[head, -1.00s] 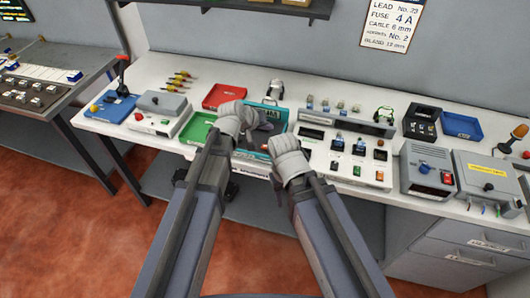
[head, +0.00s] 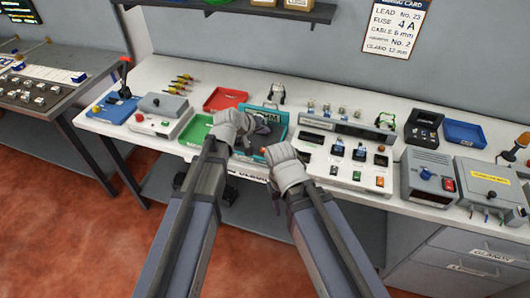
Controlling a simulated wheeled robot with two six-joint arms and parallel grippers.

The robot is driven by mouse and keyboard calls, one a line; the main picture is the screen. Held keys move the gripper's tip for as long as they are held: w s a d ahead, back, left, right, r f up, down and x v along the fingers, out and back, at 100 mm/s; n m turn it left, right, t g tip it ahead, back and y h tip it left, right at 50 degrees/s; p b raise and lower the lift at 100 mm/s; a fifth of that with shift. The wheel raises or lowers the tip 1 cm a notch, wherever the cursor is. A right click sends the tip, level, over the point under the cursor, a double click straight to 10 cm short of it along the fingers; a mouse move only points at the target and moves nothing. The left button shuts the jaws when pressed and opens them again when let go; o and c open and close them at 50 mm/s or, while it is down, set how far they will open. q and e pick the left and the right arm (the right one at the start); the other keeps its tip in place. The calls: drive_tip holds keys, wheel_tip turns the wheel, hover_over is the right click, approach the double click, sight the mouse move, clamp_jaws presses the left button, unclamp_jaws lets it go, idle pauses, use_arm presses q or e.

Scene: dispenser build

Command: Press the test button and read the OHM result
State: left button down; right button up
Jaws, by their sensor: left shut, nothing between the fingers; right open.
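A teal-edged dark tray or fixture (head: 277,134) stands at the middle of the bench, with the letters OHM (head: 264,116) on its back part. My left gripper (head: 257,125) is shut and empty, in front of this fixture, and covers part of it. My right gripper (head: 266,153) is open, lower and just right of the left one, near the bench's front edge. A sloped white panel (head: 345,160) right of it carries small dark displays and coloured buttons. I cannot tell which button is the test button, and no result is readable.
Left are a grey box with a red button (head: 160,119), a green tray (head: 197,130) and a red tray (head: 224,98). Right are a grey meter box (head: 426,178), a blue tray (head: 464,133) and a grey box with a yellow label (head: 489,188). A wall card (head: 397,28) hangs behind.

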use_arm(q)
drive_tip(key=b, duration=0.6)
hover_over(264, 154)
wheel_tip(264, 154, down, 7)
drive_tip(key=shift+w+f, duration=0.1)
use_arm(e)
wheel_tip(264, 154, down, 7)
drive_tip(key=shift+f, duration=0.1)
idle(1.1)
use_arm(q)
drive_tip(key=shift+f+b, duration=0.3)
drive_tip(key=shift+b, duration=0.2)
use_arm(e)
drive_tip(key=shift+f, duration=0.25)
use_arm(q)
drive_tip(key=shift+f+b, duration=0.4)
drive_tip(key=shift+f, duration=0.05)
use_arm(e)
drive_tip(key=shift+f, duration=0.45)
use_arm(q)
drive_tip(key=shift+r, duration=0.2)
use_arm(e)
drive_tip(key=shift+r, duration=0.2)
use_arm(q)
drive_tip(key=shift+r+p, duration=0.7)
drive_tip(key=shift+p, duration=0.15)
use_arm(e)
drive_tip(key=shift+r, duration=0.65)
